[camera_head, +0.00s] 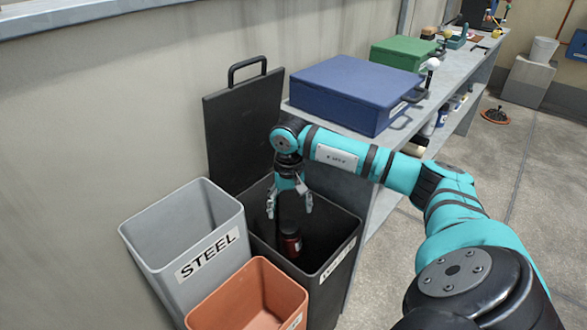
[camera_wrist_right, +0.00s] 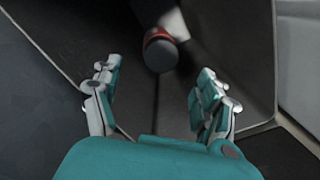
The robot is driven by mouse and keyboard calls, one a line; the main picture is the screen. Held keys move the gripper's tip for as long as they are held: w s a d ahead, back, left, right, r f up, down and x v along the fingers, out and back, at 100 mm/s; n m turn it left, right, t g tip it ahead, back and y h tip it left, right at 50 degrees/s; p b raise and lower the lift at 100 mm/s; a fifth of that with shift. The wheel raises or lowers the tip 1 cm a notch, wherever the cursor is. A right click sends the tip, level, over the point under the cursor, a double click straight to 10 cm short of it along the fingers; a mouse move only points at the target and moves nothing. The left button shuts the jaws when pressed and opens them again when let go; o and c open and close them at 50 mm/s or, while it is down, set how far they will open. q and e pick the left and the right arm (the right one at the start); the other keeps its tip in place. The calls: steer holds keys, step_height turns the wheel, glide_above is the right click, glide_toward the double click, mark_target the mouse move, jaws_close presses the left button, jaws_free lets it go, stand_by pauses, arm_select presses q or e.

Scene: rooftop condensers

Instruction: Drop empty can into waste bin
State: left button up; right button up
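The black waste bin (camera_head: 327,303) stands open, with its lid raised behind it and a partly readable label on its front. My right gripper (camera_head: 290,208) points down into the bin's mouth, fingers spread apart and empty. The can (camera_head: 291,243), dark with a red part, is inside the bin below the fingers. It also shows in the right wrist view (camera_wrist_right: 160,52), beyond and apart from the open right gripper (camera_wrist_right: 160,95). I cannot tell whether the can rests on the bottom or is falling. My left gripper is not in view.
A grey bin (camera_head: 160,255) marked STEEL and an orange bin (camera_head: 232,300) stand left of the waste bin. A bench (camera_head: 453,72) behind carries a blue case (camera_head: 350,90) and a green case (camera_head: 403,52). Open floor (camera_head: 530,190) lies to the right.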

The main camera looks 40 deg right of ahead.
steer(key=shift+o, duration=0.2)
steer(key=shift+r, duration=0.15)
step_height(320, 180, up, 12)
stand_by(0.4)
stand_by(0.4)
